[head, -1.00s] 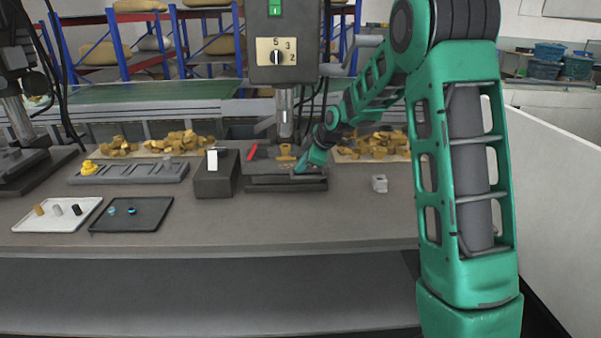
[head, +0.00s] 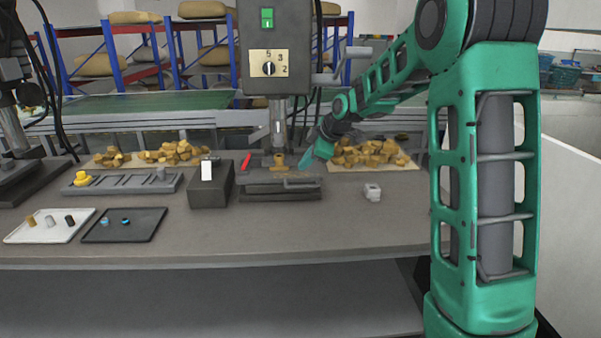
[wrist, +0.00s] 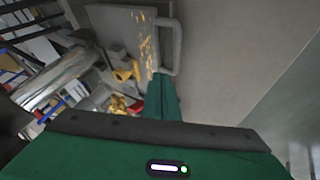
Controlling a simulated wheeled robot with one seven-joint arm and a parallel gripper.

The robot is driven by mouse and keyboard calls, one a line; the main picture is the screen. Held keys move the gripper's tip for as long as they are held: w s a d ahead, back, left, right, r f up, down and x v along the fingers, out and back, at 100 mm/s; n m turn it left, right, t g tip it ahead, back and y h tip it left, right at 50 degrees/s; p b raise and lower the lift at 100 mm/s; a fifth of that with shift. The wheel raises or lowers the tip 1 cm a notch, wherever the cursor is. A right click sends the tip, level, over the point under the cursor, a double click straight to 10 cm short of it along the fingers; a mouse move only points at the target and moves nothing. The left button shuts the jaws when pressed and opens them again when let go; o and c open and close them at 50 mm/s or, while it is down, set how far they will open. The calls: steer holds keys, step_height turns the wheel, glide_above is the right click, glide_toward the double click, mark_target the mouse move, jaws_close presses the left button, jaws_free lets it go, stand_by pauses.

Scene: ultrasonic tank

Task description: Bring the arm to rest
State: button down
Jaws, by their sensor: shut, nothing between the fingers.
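My green arm reaches in from the right in the head view. My gripper (head: 309,162) hangs at the right end of the drill press vise (head: 280,192), close to its handle. In the wrist view my gripper's fingers (wrist: 162,92) are together with nothing between them. The vise's handle (wrist: 175,45) and a surface speckled with yellow chips show just beyond the fingertips. I cannot tell whether the fingertips touch the vise.
The drill press head (head: 275,45) stands over the vise. A dark block (head: 208,190) is left of it, a small pale block (head: 373,192) to the right. White (head: 50,236) and black (head: 140,232) trays lie at front left.

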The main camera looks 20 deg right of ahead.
steer(key=s+d+r+m+g+h, duration=0.15)
steer(key=s+d+m, duration=0.25)
steer(key=s, duration=0.7)
steer(key=s+d+m+g+h, duration=0.1)
steer(key=s+d+m+g, duration=0.3)
steer(key=s, duration=0.7)
steer(key=s+f+m, duration=0.2)
steer(key=s+m, duration=0.3)
steer(key=s, duration=0.8)
steer(key=s+f+m+g, duration=0.1)
steer(key=s+m, duration=0.5)
steer(key=s, duration=0.8)
steer(key=shift+a+f+m, duration=0.25)
steer(key=shift+f+m, duration=0.05)
steer(key=shift+f, duration=0.35)
